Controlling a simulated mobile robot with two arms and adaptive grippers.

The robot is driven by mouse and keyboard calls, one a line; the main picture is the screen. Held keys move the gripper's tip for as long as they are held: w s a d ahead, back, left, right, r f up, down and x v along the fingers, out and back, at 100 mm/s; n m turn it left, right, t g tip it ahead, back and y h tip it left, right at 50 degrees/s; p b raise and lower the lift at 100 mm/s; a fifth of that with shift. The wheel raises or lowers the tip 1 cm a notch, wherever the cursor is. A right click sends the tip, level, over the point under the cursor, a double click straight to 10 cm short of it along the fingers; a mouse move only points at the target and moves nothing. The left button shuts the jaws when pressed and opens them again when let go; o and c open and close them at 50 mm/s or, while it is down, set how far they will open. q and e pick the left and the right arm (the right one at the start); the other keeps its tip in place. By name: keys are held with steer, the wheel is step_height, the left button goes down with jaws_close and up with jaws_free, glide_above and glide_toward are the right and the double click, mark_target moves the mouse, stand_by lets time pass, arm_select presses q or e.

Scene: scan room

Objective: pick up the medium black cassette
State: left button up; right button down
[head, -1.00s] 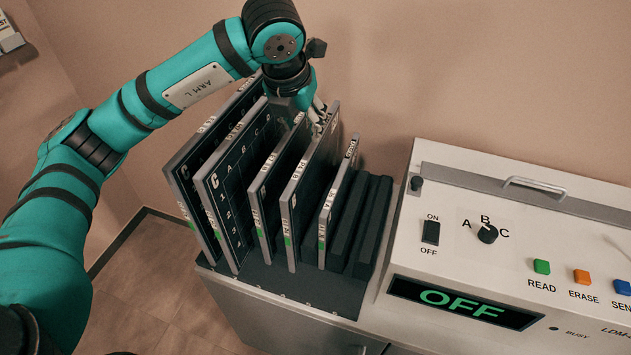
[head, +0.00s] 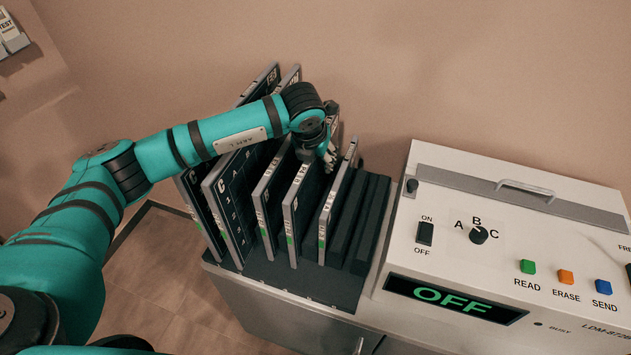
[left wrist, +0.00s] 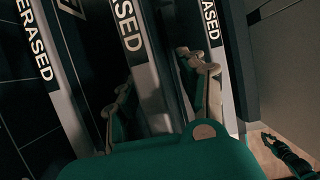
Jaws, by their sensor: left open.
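Dark cassettes with grey edges stand upright in a rack, larger at left and smaller at right. The fourth from the left, a medium black cassette (head: 292,232), has a white label and a green mark on its front edge. My left gripper (head: 328,160) is at its upper far part, open. In the left wrist view my gripper fingers (left wrist: 160,92) lie on either side of a cassette edge marked ERASED (left wrist: 130,30), apparently this one. Whether they touch it is unclear. Another medium cassette (head: 262,215) is to its left.
A small cassette (head: 326,230) stands close on the right, then empty black slots (head: 370,225). Two large cassettes (head: 212,225) stand at left. A white console (head: 445,240) with a knob, buttons and an OFF display is at right. The wall is behind.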

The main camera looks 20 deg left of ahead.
arm_select(q)
steer(key=shift+f, duration=0.1)
steer(key=shift+c, duration=0.5)
jaws_close()
step_height(320, 180, up, 10)
steer(key=b, duration=0.3)
steer(key=shift+w, duration=0.1)
steer(key=shift+r, duration=0.2)
